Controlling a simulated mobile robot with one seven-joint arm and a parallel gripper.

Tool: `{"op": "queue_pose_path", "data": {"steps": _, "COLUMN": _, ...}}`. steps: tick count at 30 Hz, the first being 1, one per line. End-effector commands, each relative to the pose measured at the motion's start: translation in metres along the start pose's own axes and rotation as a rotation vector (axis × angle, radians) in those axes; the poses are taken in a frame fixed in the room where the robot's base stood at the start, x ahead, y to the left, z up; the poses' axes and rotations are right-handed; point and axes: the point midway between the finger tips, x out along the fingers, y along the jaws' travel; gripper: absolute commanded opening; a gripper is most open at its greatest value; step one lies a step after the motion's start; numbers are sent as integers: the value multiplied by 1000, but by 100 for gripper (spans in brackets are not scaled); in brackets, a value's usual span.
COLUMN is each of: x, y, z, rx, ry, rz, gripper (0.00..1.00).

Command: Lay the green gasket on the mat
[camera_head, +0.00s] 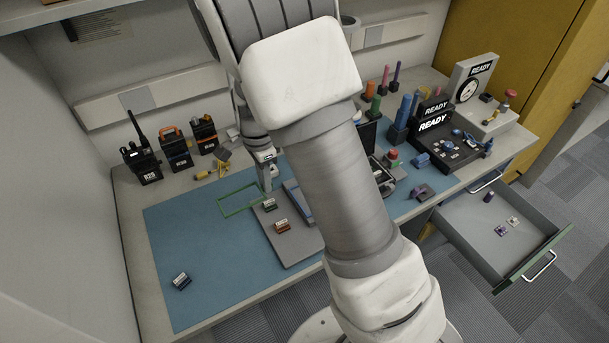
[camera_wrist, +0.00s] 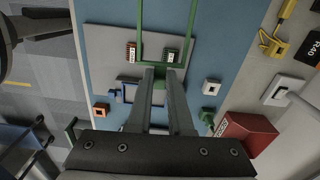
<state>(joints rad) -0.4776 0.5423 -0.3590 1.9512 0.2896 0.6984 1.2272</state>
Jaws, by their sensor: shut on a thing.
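The green gasket (camera_head: 238,211) is a thin rectangular frame. In the head view it shows over the far part of the blue mat (camera_head: 190,255), left of the grey plate. My gripper (camera_head: 267,182) is shut on one edge of the gasket. In the wrist view the gasket (camera_wrist: 141,35) extends away from my gripper (camera_wrist: 160,74), over the blue mat (camera_wrist: 230,55) and grey plate. It seems held above the mat, but the exact gap cannot be told. My arm hides the middle of the bench in the head view.
A grey plate (camera_head: 284,246) carries small modules. A dark module (camera_head: 181,281) lies on the mat's near left. Several radios (camera_head: 144,164) stand at the back left. READY boxes (camera_head: 432,121) and tools crowd the right. An open drawer (camera_head: 478,246) projects right. The mat's left part is mostly clear.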

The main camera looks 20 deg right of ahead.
Motion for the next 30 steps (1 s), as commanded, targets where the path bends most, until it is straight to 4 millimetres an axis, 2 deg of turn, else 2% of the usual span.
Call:
{"op": "queue_pose_path", "data": {"steps": 2, "x": -4, "y": 0, "z": 2, "rx": 33, "ry": 1, "rz": 0, "gripper": 0}}
{"op": "queue_pose_path", "data": {"steps": 9, "x": 2, "y": 1, "z": 9, "rx": 51, "ry": 1, "rz": 1, "gripper": 0}}
{"op": "queue_pose_path", "data": {"steps": 11, "x": 7, "y": 4, "z": 18, "rx": 49, "ry": 1, "rz": 4, "gripper": 0}}
{"op": "queue_pose_path", "data": {"steps": 21, "x": 52, "y": 20, "z": 91, "rx": 46, "ry": 2, "rz": 3, "gripper": 0}}
{"op": "queue_pose_path", "data": {"steps": 25, "x": 63, "y": 24, "z": 109, "rx": 47, "ry": 2, "rz": 2, "gripper": 0}}
{"op": "queue_pose_path", "data": {"steps": 30, "x": 70, "y": 26, "z": 116, "rx": 51, "ry": 2, "rz": 0, "gripper": 0}}
